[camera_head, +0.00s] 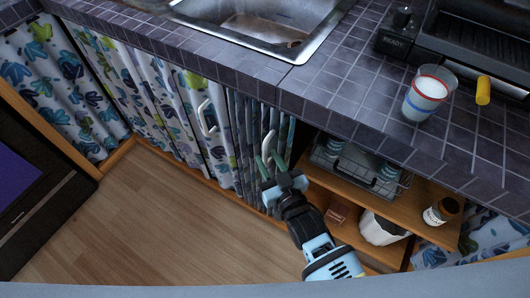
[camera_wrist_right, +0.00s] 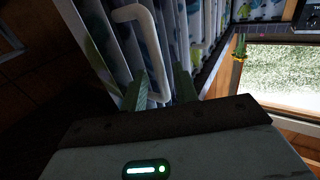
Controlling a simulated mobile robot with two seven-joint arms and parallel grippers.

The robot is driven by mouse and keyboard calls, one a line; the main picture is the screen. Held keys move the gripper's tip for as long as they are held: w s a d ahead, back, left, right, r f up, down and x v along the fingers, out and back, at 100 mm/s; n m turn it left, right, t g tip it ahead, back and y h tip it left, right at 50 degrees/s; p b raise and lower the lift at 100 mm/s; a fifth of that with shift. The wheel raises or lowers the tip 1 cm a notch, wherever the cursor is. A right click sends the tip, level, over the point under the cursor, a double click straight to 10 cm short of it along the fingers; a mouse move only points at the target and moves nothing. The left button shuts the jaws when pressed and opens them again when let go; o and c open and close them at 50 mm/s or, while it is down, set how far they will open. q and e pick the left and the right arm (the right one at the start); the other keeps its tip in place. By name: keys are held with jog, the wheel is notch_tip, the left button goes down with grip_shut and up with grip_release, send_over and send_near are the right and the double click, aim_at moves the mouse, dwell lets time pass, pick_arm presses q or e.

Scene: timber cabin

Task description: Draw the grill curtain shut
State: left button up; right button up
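The grill curtain (camera_head: 241,140), patterned grey-blue and white, hangs bunched in folds under the counter. Its white handle (camera_head: 268,145) is at its right edge; the handle also shows large in the right wrist view (camera_wrist_right: 148,40). My right gripper (camera_head: 271,165) has its two green fingertips apart, at the lower part of the handle. My left gripper is not in view.
Right of the curtain, open shelves (camera_head: 350,180) hold a wire rack (camera_head: 360,168), a white pot (camera_head: 382,229) and a jar (camera_head: 441,210). Another curtain with a white handle (camera_head: 206,118) hangs left. A cup (camera_head: 425,97) stands near the counter edge. The wooden floor is clear.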

jog(key=shift+x, duration=1.4)
jog(key=shift+c, duration=0.3)
grip_shut()
